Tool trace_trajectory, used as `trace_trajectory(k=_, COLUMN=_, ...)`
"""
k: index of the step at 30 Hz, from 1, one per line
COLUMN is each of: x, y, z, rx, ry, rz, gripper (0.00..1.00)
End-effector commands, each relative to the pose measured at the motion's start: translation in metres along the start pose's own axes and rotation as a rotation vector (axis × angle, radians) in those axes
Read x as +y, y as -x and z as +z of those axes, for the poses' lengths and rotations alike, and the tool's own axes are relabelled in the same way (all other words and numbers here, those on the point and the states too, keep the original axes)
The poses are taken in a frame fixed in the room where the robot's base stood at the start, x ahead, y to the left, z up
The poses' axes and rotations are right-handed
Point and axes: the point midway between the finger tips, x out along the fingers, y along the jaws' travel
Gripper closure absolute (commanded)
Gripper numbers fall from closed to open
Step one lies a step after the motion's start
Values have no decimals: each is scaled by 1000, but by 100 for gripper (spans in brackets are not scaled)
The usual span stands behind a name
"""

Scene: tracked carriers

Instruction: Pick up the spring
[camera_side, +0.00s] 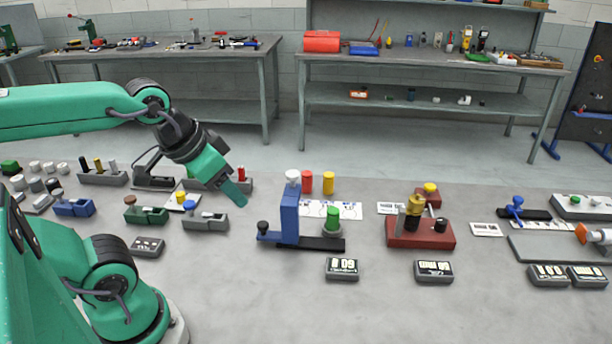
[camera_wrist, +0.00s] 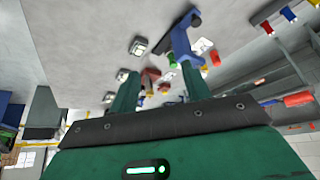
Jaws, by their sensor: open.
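I cannot make out a spring for certain in either view. My gripper (camera_side: 236,192) hangs in the air at left of centre in the side view, tilted down and to the right, with nothing seen in it. In the wrist view its two green fingers (camera_wrist: 162,80) stand apart with a gap between them. A blue upright fixture (camera_side: 290,212) with a white knob stands to the right of my gripper. A green cylinder (camera_side: 333,218) stands on its dark base. The blue fixture also shows in the wrist view (camera_wrist: 182,42), beyond the fingers.
A dark red fixture (camera_side: 420,234) stands further right. Red (camera_side: 306,181) and yellow (camera_side: 328,182) cylinders stand behind the blue fixture. Small blue (camera_side: 74,208) and green (camera_side: 146,215) blocks lie at left. Number displays (camera_side: 342,269) line the front.

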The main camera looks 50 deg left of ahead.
Motion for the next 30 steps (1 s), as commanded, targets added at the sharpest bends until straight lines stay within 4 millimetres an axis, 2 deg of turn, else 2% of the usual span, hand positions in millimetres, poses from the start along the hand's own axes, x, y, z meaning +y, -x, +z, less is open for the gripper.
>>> trace_trajectory(k=11, x=0, y=0, z=0, rx=0, ry=0, rz=0, gripper=52)
trace_trajectory(k=12, x=0, y=0, z=0, rx=0, ry=0, rz=0, gripper=46)
trace_trajectory(k=13, x=0, y=0, z=0, rx=0, ry=0, rz=0, gripper=45)
trace_trajectory(k=23, x=0, y=0, z=-1, rx=-2, ry=-1, rz=0, gripper=45)
trace_trajectory(k=30, x=-1, y=-3, z=-16, rx=-30, ry=-11, rz=-1, gripper=45)
